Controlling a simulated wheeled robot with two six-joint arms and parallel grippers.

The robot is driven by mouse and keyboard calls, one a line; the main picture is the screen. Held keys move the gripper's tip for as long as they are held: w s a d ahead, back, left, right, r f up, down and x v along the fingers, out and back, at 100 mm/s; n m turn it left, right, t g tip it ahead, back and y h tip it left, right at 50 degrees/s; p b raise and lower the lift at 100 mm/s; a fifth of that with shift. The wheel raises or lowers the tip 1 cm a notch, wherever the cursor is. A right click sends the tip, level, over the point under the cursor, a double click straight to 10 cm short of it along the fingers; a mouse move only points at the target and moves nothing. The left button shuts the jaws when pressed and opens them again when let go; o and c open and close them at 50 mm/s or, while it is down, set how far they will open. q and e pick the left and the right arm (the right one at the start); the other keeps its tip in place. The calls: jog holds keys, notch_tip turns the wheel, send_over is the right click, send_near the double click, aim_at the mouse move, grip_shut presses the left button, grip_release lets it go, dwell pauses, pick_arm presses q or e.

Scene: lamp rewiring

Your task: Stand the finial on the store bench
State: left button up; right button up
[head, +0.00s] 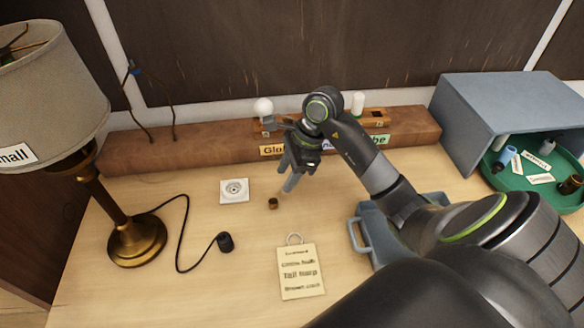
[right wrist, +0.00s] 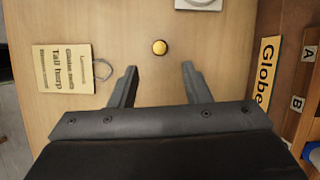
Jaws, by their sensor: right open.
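A small brass finial (head: 272,203) stands on the light wood bench top (head: 200,290), near its middle. In the right wrist view the finial (right wrist: 159,47) shows as a round yellow knob, just beyond and between my fingertips. My right gripper (head: 290,180) is above the bench, behind and slightly right of the finial. In the right wrist view the right gripper (right wrist: 160,67) is open, with nothing between its fingers. My left gripper is not in view.
A shaded lamp (head: 135,240) stands at left, its cord ending in a black plug (head: 225,242). A white socket plate (head: 234,190) and a printed tag (head: 300,272) lie near the finial. A wooden rack (head: 190,135) runs along the back. A blue-grey shelter (head: 490,100) covers part of a green tray (head: 525,185).

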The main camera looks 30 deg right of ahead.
jog(key=shift+v, duration=1.75)
jog(key=shift+a, duration=0.1)
